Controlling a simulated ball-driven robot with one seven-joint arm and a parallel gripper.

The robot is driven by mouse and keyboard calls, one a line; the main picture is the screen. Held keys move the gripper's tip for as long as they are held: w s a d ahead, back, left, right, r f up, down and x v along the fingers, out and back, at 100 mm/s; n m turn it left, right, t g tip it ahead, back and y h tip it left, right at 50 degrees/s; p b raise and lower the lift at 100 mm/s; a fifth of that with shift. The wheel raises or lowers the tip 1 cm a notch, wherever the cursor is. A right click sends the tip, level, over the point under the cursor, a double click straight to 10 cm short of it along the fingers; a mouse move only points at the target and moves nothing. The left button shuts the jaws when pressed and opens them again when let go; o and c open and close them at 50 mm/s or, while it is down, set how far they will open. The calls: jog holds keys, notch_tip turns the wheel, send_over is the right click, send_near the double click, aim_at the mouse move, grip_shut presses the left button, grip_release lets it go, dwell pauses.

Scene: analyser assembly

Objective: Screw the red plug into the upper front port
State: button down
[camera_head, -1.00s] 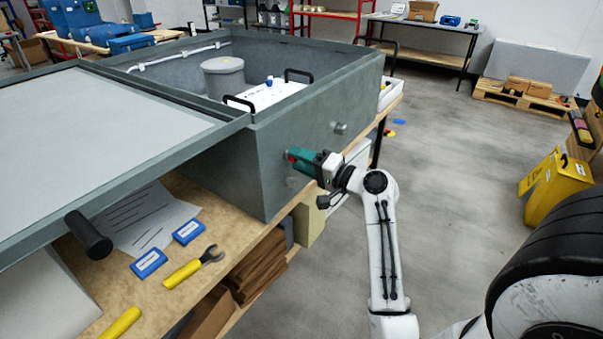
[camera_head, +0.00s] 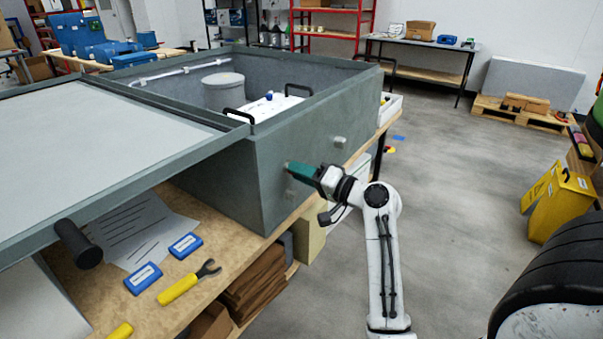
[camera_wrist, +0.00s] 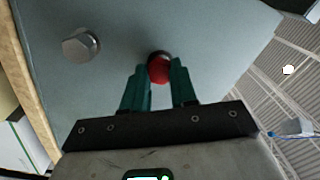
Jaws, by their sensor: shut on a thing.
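The red plug (camera_wrist: 159,69) sits between the teal fingers of my gripper (camera_wrist: 160,85) in the wrist view, and the fingers are shut on it. A dark ring shows just behind the plug at the grey-green wall (camera_wrist: 200,25); I cannot tell how deep the plug sits. In the head view my gripper (camera_head: 300,172) points at the front wall of the analyser housing (camera_head: 260,190), its fingertips at or very near the wall. The plug is hidden there by the fingers. The port itself is covered by the plug and gripper.
A grey hex fitting (camera_wrist: 81,45) stands out from the same wall, also in the head view (camera_head: 340,142). The bench (camera_head: 215,225) holds blue boxes (camera_head: 143,278) and a yellow-handled wrench (camera_head: 190,282). A black handle (camera_head: 78,243) juts out at left.

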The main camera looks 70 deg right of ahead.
jog(key=shift+g+p, duration=0.3)
jog(key=shift+p, duration=0.3)
jog(key=shift+f, duration=0.2)
jog(key=shift+p, duration=0.3)
jog(key=m+p, duration=1)
jog(key=m, duration=0.3)
jog(key=m+p, duration=1.1)
jog(key=m, duration=0.3)
jog(key=shift+s+d, duration=0.15)
dwell(0.5)
